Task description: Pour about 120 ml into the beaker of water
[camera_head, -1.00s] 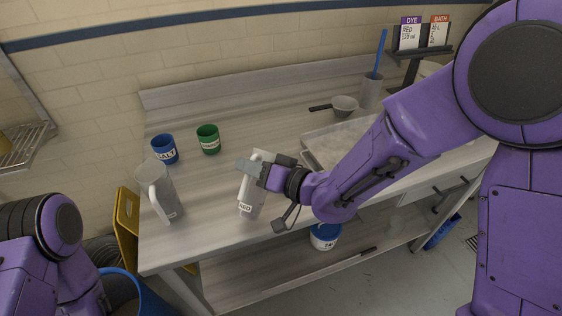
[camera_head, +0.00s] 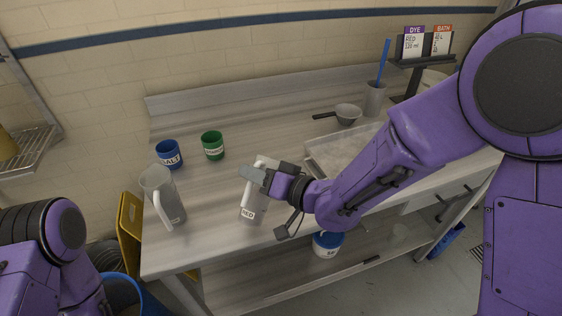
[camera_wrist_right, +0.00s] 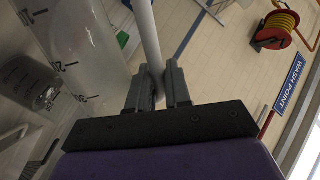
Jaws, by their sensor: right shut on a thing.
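A pale jug labelled RED (camera_head: 249,205) is at the front middle of the bench, upright or nearly so. My right gripper (camera_head: 256,175) is shut on its white handle, which also shows between the fingers in the right wrist view (camera_wrist_right: 148,40). I cannot tell whether its base touches the bench. In the right wrist view, a clear wall with small marks (camera_wrist_right: 85,45) lies left of the fingers. My left gripper is out of view.
A blue cup labelled SALT (camera_head: 169,154) and a green cup (camera_head: 213,146) stand behind the jugs. A shallow tray (camera_head: 325,150), a scoop (camera_head: 347,114) and a card stand (camera_head: 420,60) are to the right. A blue-lidded tub (camera_head: 327,244) is on the lower shelf.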

